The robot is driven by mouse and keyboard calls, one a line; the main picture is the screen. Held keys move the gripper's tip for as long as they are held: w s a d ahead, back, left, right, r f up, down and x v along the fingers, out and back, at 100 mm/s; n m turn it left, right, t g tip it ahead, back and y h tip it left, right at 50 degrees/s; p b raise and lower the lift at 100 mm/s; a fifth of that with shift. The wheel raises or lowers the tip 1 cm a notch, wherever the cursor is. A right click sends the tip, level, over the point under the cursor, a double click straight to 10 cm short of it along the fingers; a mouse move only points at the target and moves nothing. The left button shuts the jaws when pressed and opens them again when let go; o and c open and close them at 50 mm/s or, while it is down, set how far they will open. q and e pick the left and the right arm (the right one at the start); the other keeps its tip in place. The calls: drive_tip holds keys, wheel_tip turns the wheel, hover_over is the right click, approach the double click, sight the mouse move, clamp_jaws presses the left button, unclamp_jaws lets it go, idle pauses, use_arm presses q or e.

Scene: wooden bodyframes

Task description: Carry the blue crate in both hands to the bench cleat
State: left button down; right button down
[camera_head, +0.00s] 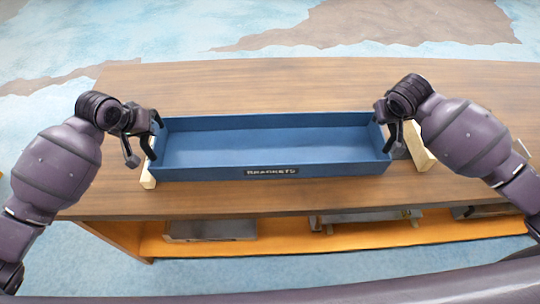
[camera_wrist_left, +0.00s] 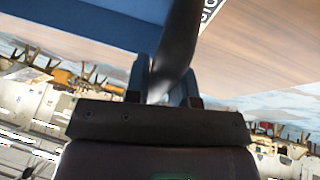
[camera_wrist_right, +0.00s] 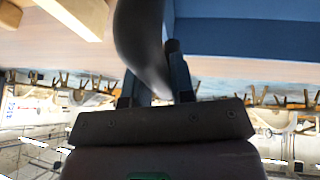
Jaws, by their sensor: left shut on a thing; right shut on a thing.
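The blue crate (camera_head: 275,152) is a long, shallow, open box with a dark label reading "BRACKETS" on its front; it looks empty and level over the wooden bench (camera_head: 250,88). My left gripper (camera_head: 147,142) is shut on the crate's left end. My right gripper (camera_head: 388,128) is shut on its right end. The crate's blue side also shows in the left wrist view (camera_wrist_left: 95,22) and right wrist view (camera_wrist_right: 245,38). Pale wooden pieces, apparently the cleat, show at the left front corner (camera_head: 148,177) and beside the right end (camera_head: 419,146). I cannot tell whether the crate touches them.
The floor is patterned blue and brown.

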use_arm(q)
drive_tip(key=c, duration=1.4)
unclamp_jaws()
drive_tip(key=shift+f, duration=0.15)
use_arm(e)
drive_tip(key=c, duration=1.4)
unclamp_jaws()
drive_tip(key=shift+f, duration=0.15)
use_arm(q)
drive_tip(key=o, duration=0.4)
use_arm(e)
drive_tip(key=o, duration=0.4)
use_arm(q)
drive_tip(key=shift+o, duration=0.2)
use_arm(e)
drive_tip(key=shift+o, duration=0.2)
use_arm(q)
drive_tip(key=v, duration=1.2)
use_arm(e)
drive_tip(key=v, duration=1.2)
